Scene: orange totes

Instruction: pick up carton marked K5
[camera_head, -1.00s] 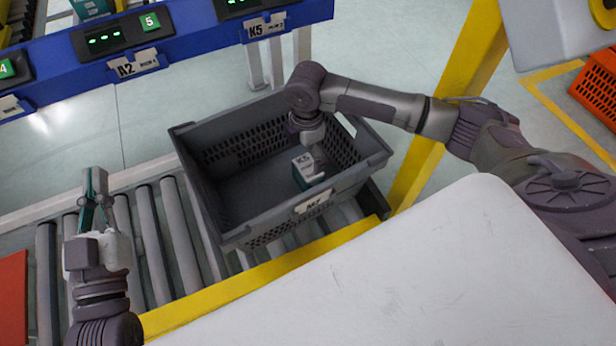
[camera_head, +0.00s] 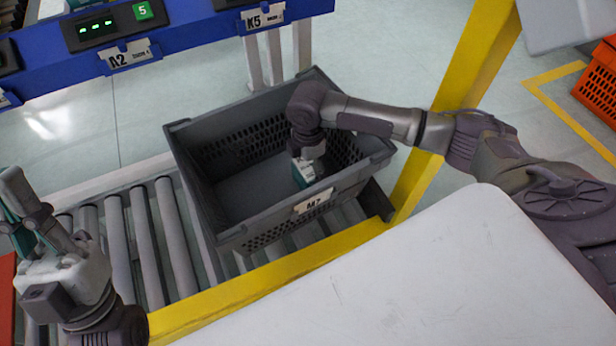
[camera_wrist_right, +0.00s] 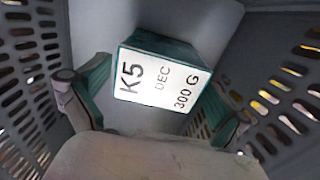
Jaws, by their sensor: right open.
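The carton marked K5 (camera_head: 302,173) is teal with a white face and lies inside the grey tote (camera_head: 228,235), near its right end. In the right wrist view the carton (camera_wrist_right: 163,82) shows its label "K5 DEC 300 G" toward the camera. My right gripper (camera_wrist_right: 160,92) is open, with one teal-padded finger on each side of the carton; whether they touch it is unclear. In the head view the right gripper (camera_head: 308,158) reaches down into the tote from above, its fingers mostly hidden. My left gripper (camera_head: 28,232) is at the far left, above the rollers, with nothing visible in it.
The tote, marked M7, stands on a roller conveyor (camera_head: 145,235) with a yellow edge rail (camera_head: 270,277). A blue shelf beam (camera_head: 180,40) with labels A2 and K5 runs behind. A yellow post (camera_head: 465,70) rises at right. An orange crate (camera_head: 600,85) is far right.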

